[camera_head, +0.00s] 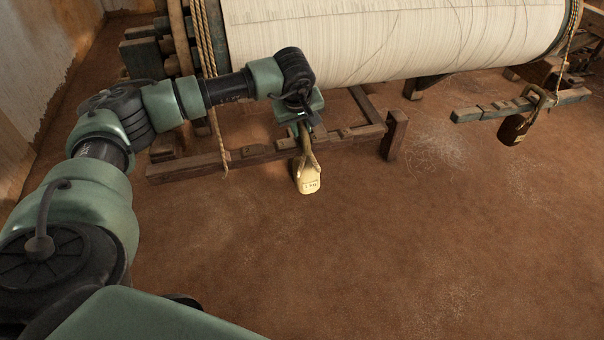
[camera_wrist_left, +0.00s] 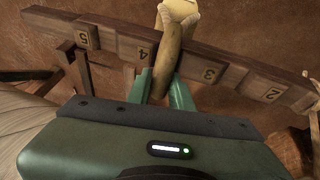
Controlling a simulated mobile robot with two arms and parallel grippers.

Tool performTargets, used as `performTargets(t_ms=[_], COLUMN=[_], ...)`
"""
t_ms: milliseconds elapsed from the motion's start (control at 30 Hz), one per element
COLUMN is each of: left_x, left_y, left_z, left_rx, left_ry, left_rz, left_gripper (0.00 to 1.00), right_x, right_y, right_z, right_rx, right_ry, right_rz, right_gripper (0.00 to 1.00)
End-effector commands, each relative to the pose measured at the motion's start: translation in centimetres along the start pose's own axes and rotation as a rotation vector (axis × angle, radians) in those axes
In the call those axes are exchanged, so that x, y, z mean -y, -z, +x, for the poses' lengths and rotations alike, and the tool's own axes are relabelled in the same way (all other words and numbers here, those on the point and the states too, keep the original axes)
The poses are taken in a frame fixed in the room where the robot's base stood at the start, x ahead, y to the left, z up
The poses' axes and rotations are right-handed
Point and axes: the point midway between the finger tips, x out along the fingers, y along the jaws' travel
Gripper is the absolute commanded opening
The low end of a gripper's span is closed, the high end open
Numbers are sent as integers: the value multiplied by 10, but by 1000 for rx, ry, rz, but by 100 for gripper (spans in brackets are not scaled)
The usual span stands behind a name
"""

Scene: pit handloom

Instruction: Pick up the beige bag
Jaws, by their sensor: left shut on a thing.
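The beige bag (camera_head: 308,179) hangs below my left gripper (camera_head: 302,130) in the head view, in front of a notched wooden bar. In the left wrist view the bag (camera_wrist_left: 181,11) shows at the top edge, partly cut off. My left gripper (camera_wrist_left: 162,88) is shut on the bag's strap, with a green finger on each side of it. The strap passes by the wooden bar (camera_wrist_left: 208,69) near the number 4. Whether the strap still touches the bar I cannot tell. My right gripper is not in view.
The loom's low wooden frame (camera_head: 250,155) and large cream warp roll (camera_head: 380,35) stand close around my left arm. A brown bag (camera_head: 514,128) hangs from another notched bar (camera_head: 480,112) at the right. Ropes (camera_head: 207,50) hang at the left. The earthen floor in front is clear.

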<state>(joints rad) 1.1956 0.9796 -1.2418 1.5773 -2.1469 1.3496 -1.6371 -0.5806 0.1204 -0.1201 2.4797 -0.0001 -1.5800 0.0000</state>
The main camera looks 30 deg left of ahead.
Motion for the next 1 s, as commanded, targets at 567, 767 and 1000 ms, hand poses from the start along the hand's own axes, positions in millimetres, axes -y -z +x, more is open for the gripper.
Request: performTargets(t_ms=[567,767,1000], left_x=[-5,-7,-11], left_y=[3,10,16], left_z=[-6,-21,-37], left_rx=[-3,-5,-4], left_ry=[-11,-11,-10], left_rz=[-1,-2,-2], left_gripper=[0,0,0], right_x=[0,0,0], right_y=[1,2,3], right_z=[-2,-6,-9], right_rx=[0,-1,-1], right_ry=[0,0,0], right_rz=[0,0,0], right_gripper=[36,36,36])
